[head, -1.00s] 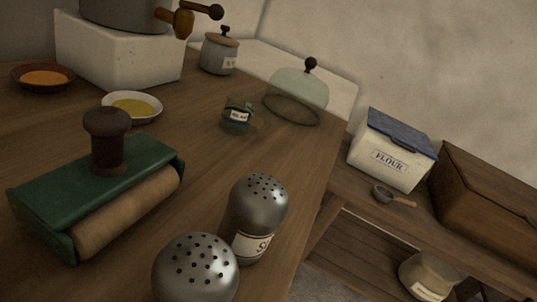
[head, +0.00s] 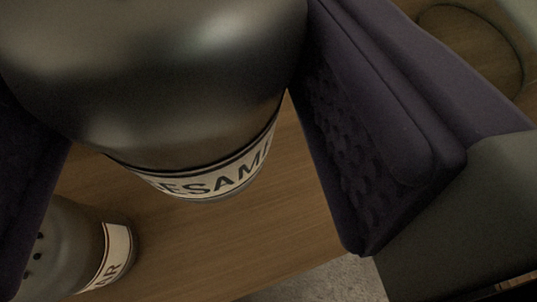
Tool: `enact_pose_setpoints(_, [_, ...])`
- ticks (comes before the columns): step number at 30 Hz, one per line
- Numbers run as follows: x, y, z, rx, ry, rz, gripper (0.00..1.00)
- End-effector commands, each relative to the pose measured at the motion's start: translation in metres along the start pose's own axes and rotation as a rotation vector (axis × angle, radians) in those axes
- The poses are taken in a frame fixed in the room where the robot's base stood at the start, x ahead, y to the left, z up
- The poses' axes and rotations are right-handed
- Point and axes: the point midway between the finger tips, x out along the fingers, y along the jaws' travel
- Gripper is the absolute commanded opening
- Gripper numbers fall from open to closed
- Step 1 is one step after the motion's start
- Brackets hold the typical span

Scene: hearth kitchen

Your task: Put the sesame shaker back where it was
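The sesame shaker (head: 170,75) fills the upper middle of the head view, very close to the camera. It is dark metal with a pale label (head: 215,180) reading "ESAM"; its top is cut off by the frame. My gripper (head: 190,240) has its two dark purple fingers on either side of the shaker. Whether a finger touches the upper body is hidden. The shaker appears upright over the wooden counter (head: 220,245); its base contact is not clear.
A second shaker (head: 70,240), with a label ending in "AR", stands at the lower left, close to the left finger. The counter's front edge runs along the bottom, with grey floor (head: 330,280) beyond. A glass rim (head: 522,60) shows at the upper right.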

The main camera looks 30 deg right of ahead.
Motion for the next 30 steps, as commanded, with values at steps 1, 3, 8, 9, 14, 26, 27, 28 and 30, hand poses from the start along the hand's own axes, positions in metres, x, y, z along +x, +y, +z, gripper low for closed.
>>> enact_pose_setpoints(1, [0.003, -0.001, 0.009, 0.002, -0.001, -0.001, 0.29])
enact_pose_setpoints(3, [0.009, -0.002, 0.024, 0.004, -0.001, -0.001, 0.29])
enact_pose_setpoints(8, [0.019, -0.003, 0.052, 0.002, -0.001, -0.001, 0.29])
enact_pose_setpoints(9, [0.02, -0.003, 0.055, 0.001, 0.0, -0.001, 0.29])
enact_pose_setpoints(14, [0.026, -0.003, 0.07, 0.001, -0.001, 0.0, 0.29])
enact_pose_setpoints(26, [0.034, -0.004, 0.091, -0.001, 0.001, 0.0, 0.29])
enact_pose_setpoints(27, [0.034, -0.004, 0.092, -0.001, 0.001, 0.0, 0.29])
enact_pose_setpoints(28, [0.035, -0.004, 0.093, -0.001, 0.001, 0.0, 0.29])
enact_pose_setpoints(30, [0.036, -0.005, 0.096, -0.001, 0.001, -0.001, 0.29])
